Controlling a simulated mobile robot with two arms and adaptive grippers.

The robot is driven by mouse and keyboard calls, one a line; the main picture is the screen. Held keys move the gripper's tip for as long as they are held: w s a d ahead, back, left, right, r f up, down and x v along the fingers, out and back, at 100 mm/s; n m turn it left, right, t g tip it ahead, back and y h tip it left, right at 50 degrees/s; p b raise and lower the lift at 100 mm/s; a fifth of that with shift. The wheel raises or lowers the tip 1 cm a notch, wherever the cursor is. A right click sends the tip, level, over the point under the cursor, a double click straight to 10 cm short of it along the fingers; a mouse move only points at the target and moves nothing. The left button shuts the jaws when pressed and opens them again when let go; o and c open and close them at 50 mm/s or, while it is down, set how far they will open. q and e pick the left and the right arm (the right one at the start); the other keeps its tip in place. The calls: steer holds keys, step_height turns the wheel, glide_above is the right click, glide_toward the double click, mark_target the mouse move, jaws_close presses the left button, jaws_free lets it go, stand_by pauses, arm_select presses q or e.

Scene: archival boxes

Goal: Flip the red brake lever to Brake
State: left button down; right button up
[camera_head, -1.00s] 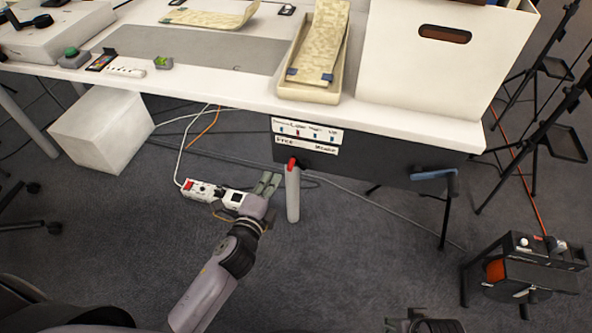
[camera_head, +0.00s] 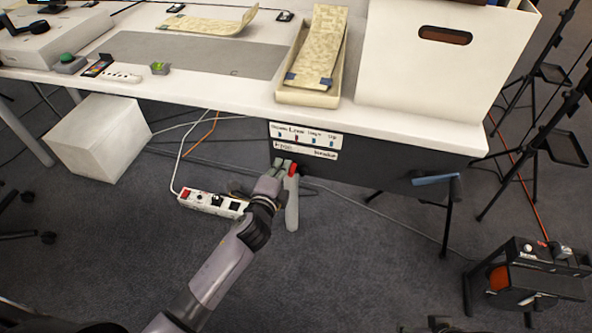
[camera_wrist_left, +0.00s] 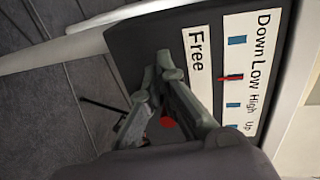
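The red-tipped brake lever (camera_head: 294,169) is under the desk's front edge, below the Free end of the Free/Brake label (camera_head: 305,149). Its red tip (camera_wrist_left: 167,122) also shows in the left wrist view between my left gripper's fingers. My left gripper (camera_head: 284,165) is at the lever, just left of the red tip in the head view. Its fingers (camera_wrist_left: 154,80) are apart, with a gap between them. I cannot tell whether a finger touches the lever. The lever's base is hidden. My right gripper is not clearly visible.
A pale post (camera_head: 292,205) stands just below the lever. A white power strip (camera_head: 212,202) with cables lies left of my gripper. A blue handle (camera_head: 435,180) sticks out farther right under the desk (camera_head: 400,122). A white box (camera_head: 98,137) stands at left.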

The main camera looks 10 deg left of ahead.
mark_target(297, 168)
arm_select(q)
steer(key=shift+s+d+f, duration=0.1)
steer(key=shift+d+f, duration=0.05)
steer(key=shift+d, duration=1.3)
steer(key=shift+d+b, duration=0.3)
steer(key=shift+d, duration=0.15)
steer(key=shift+s+a, duration=0.15)
steer(key=shift+s, duration=0.15)
steer(key=s+a+p, duration=0.1)
steer(key=s+a, duration=0.1)
steer(key=s, duration=0.4)
steer(key=shift+s, duration=0.15)
arm_select(e)
steer(key=shift+x, duration=1.1)
arm_select(q)
steer(key=shift+a, duration=0.1)
